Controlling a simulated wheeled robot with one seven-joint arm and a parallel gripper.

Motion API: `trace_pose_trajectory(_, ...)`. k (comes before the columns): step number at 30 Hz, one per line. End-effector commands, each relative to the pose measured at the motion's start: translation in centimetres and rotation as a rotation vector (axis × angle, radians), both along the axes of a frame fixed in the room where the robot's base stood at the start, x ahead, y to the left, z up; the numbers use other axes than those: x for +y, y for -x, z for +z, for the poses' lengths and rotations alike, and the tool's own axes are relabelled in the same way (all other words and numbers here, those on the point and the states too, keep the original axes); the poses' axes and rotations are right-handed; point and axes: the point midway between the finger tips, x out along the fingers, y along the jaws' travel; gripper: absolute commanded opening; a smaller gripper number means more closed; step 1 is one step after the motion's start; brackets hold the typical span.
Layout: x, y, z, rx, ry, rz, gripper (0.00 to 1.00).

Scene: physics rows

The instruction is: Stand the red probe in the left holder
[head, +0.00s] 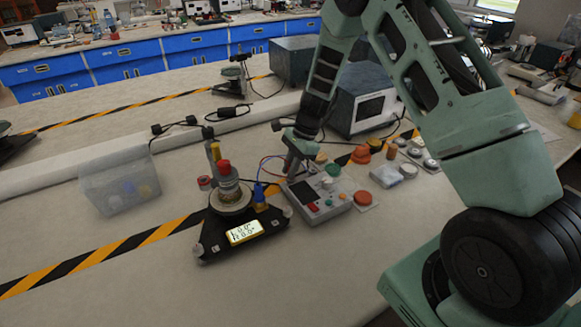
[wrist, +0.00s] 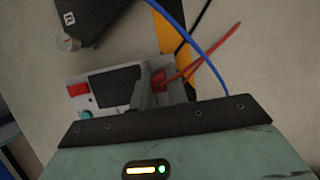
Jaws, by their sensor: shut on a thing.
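My gripper (head: 291,172) points down over the back left of a grey meter box (head: 333,208). In the wrist view its fingers (wrist: 161,90) are shut on the red probe (wrist: 158,78), a small red piece with a red lead running up and right. Most of the probe is hidden by the fingers, and its tip cannot be seen. The meter box also shows in the wrist view (wrist: 74,75), with a dark screen, a red button and a teal button. I cannot make out the left holder clearly in either view.
A black instrument base (head: 213,243) with a lit display and a red-topped post stands left of the meter. A small blue piece (head: 259,194) is between them. A blue lead (wrist: 195,45) crosses near my fingers. A clear bin (head: 118,188) stands left; grey boxes (head: 365,100) stand behind.

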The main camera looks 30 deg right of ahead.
Motion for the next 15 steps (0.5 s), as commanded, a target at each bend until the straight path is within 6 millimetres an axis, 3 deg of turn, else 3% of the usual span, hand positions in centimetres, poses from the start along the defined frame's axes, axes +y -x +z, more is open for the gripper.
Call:
trace_pose_trajectory(8, 0.00, -0.01, -0.36, 0.000, 0.000, 0.000, 0.00)
trace_pose_trajectory(9, 0.00, -0.01, -0.37, 0.000, 0.000, 0.000, 0.18)
trace_pose_trajectory(12, -0.01, -0.01, -0.33, 0.000, 0.000, 0.000, 0.41)
trace_pose_trajectory(15, -0.01, -0.01, -0.33, 0.000, 0.000, 0.000, 0.41)
